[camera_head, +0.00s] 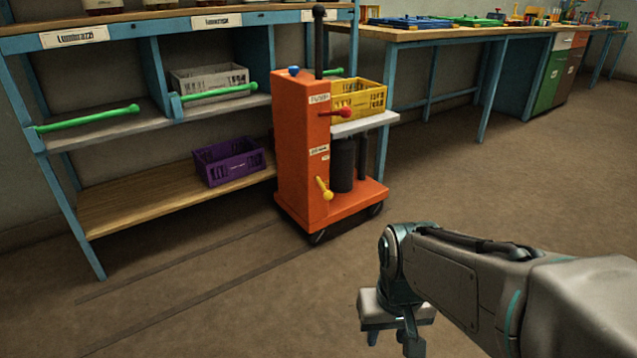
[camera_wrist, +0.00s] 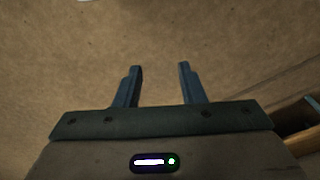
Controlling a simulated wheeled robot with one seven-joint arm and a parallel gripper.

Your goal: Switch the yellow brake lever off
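The yellow brake lever (camera_head: 324,188) is low on the front face of an orange lift cart (camera_head: 303,150). It slants, with its round knob at the lower right. A red lever (camera_head: 341,113) sits higher on the same cart. My gripper (camera_head: 393,340) is at the lower right in the head view, pointing down, well apart from the cart and nearer to me. In the wrist view my gripper (camera_wrist: 160,72) shows two fingers spread apart with only bare floor between them. The yellow lever is not in the wrist view.
The cart carries a yellow crate (camera_head: 358,98) on its platform (camera_head: 372,122). A shelf (camera_head: 178,198) with a purple crate (camera_head: 229,161) and a grey crate (camera_head: 209,79) stands to the left. A long workbench (camera_head: 455,32) runs behind. The floor (camera_head: 215,290) before the cart is clear.

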